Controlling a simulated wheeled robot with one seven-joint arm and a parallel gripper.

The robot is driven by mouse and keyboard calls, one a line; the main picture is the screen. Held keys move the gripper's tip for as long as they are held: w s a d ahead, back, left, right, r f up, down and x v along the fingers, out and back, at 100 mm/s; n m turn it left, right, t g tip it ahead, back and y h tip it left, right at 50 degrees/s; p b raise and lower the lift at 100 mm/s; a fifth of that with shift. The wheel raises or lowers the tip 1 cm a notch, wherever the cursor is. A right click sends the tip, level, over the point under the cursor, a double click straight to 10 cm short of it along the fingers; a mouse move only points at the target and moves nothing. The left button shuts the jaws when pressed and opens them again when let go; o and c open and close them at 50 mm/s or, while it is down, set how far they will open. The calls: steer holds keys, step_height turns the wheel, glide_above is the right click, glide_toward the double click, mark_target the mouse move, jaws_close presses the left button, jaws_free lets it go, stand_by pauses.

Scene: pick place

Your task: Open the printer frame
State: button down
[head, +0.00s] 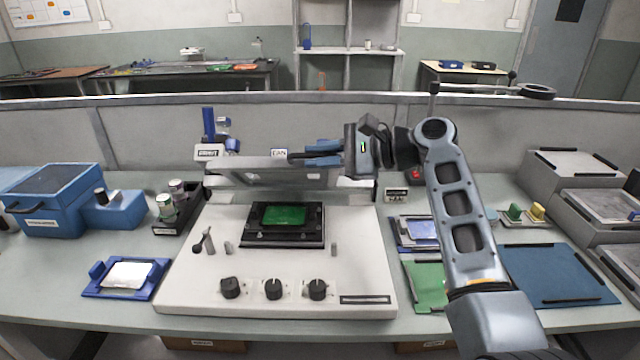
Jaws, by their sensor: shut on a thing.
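The printer (190,262) is a white box-shaped base in the middle of the bench with knobs along its front. A black fixture with a green board (284,215) sits on its top. The printer frame (230,176) is a light grey bar structure across the back of the base, raised and tilted above the board. My gripper (322,152) reaches in from the right at the frame's upper edge. Its fingers are shut on the frame near the right half of that edge; the exact contact is partly hidden by the fingers.
Blue boxes (62,203) and a black holder with jars (172,207) stand left. A blue tray (124,277) lies front left. A green mat (427,285), a blue mat (555,273) and grey trays (572,163) are right. A low partition wall runs behind the bench.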

steer(key=shift+w+d+r, duration=0.1)
steer(key=shift+w+r, duration=1.6)
steer(key=shift+w, duration=0.2)
steer(key=shift+w+r, duration=0.4)
steer(key=shift+w, duration=0.25)
steer(key=c, duration=1.2)
jaws_free()
steer(key=shift+o, duration=0.2)
steer(key=shift+d, duration=0.1)
steer(key=b+v, duration=0.1)
steer(key=v, duration=0.6)
steer(key=shift+d, duration=0.3)
steer(key=shift+s, duration=0.1)
